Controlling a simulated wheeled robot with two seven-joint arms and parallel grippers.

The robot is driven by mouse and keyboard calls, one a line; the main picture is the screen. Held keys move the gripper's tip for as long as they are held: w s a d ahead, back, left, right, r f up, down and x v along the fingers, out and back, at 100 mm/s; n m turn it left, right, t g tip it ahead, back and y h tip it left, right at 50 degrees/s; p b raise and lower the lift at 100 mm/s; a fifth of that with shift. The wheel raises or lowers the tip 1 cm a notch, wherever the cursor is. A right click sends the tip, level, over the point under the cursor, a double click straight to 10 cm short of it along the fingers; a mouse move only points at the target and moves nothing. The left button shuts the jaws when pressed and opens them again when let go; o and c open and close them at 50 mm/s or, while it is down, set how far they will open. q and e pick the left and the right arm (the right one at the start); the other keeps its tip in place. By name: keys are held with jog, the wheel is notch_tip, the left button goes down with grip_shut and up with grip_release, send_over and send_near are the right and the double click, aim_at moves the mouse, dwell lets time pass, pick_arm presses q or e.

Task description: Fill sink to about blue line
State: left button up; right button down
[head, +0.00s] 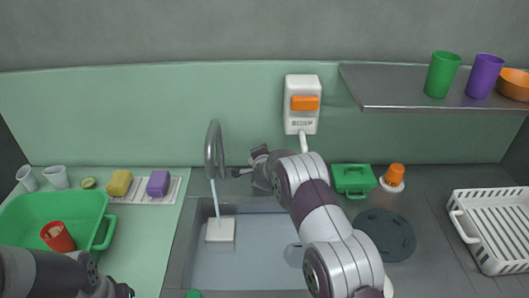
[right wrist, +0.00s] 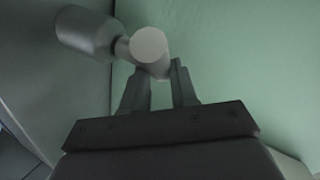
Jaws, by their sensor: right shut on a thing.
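The grey sink (head: 190,262) is in the lower middle of the head view. A thin blue line (head: 262,213) shows on its back wall, partly covered by my right arm. The tall grey faucet (head: 213,150) stands behind it, and a light blue water stream (head: 216,197) falls from its spout. My right gripper (head: 262,172) is shut on the faucet handle (head: 243,172). In the right wrist view the handle (right wrist: 150,45) shows at the fingertips (right wrist: 160,85). My left gripper (head: 122,290) is at the bottom left edge, partly cut off; its jaws are unclear. The exact water level is hard to tell.
A pale square block (head: 220,230) lies under the stream. A green basin (head: 85,217) with a red cup (head: 57,237) is left. A sponge rack (head: 170,192), soap dispenser (head: 302,98), green box (head: 353,180), dark round lid (head: 384,234) and white dish rack (head: 490,225) stand around.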

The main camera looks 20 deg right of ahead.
jog(key=m+h+p, duration=0.2)
jog(key=shift+a+r+g+p, duration=0.3)
jog(key=shift+a, duration=0.05)
jog(key=shift+s+f+m+g+h, duration=0.1)
jog(key=shift+f+m+g+h, duration=0.1)
jog(key=shift+m+g+h, duration=0.4)
jog(key=shift+s+f+m+g+h, duration=0.15)
jog(key=shift+m+g+h, duration=0.15)
jog(key=shift+m+h, duration=0.45)
jog(key=c, duration=0.9)
grip_release()
jog(key=shift+a, duration=0.2)
